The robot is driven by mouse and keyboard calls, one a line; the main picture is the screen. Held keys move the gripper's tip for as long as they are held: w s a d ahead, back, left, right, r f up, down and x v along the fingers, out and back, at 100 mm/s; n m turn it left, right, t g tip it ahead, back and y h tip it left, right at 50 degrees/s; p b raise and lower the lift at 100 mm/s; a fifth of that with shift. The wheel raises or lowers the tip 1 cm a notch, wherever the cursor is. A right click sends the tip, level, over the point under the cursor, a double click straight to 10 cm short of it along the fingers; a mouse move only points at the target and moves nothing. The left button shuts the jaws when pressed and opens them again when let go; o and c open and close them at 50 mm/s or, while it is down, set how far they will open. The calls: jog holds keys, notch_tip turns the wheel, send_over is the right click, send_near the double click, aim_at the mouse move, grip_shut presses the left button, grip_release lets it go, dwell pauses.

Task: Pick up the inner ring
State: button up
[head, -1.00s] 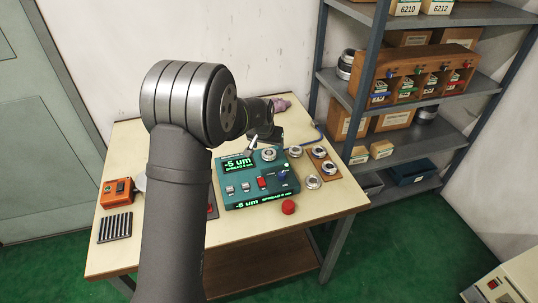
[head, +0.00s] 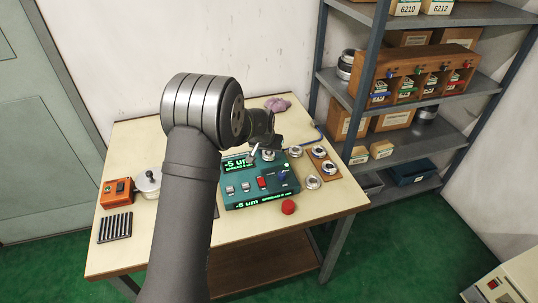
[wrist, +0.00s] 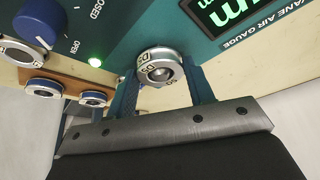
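A silver ring (wrist: 160,66) with dark marks on its rim sits on top of the teal air gauge (wrist: 185,28) in the wrist view; I take it as the inner ring. It also shows in the head view (head: 268,156). My gripper (wrist: 162,90) is open, its two fingers apart at the left and right of the ring. Whether they touch the ring cannot be told. In the head view my gripper (head: 270,141) is just above and behind the ring, its fingertips hard to make out.
Several other rings lie right of the gauge, some on a wooden board (head: 321,174). A red button (head: 288,207) is at the front. An orange box (head: 117,192), a lidded silver pot (head: 147,182) and a dark rack (head: 115,227) are at left. A pink cloth (head: 277,104) lies behind.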

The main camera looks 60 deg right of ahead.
jog(key=shift+c, duration=0.6)
jog(key=shift+r, duration=0.1)
jog(key=shift+r, duration=0.45)
notch_tip(320, 180, up, 3)
jog(key=shift+f, duration=0.1)
jog(key=s+a+r, duration=0.3)
jog(key=s+r, duration=0.4)
jog(key=s, duration=0.4)
jog(key=w+d+f, duration=0.1)
jog(key=w, duration=0.2)
jog(key=w+d+f, duration=0.1)
jog(key=w+f, duration=0.1)
jog(key=w, duration=0.2)
jog(key=w+d+f, duration=0.1)
jog(key=w+f, duration=0.1)
jog(key=w, duration=0.2)
jog(key=shift+f, duration=1.95)
jog(key=shift+f, duration=0.9)
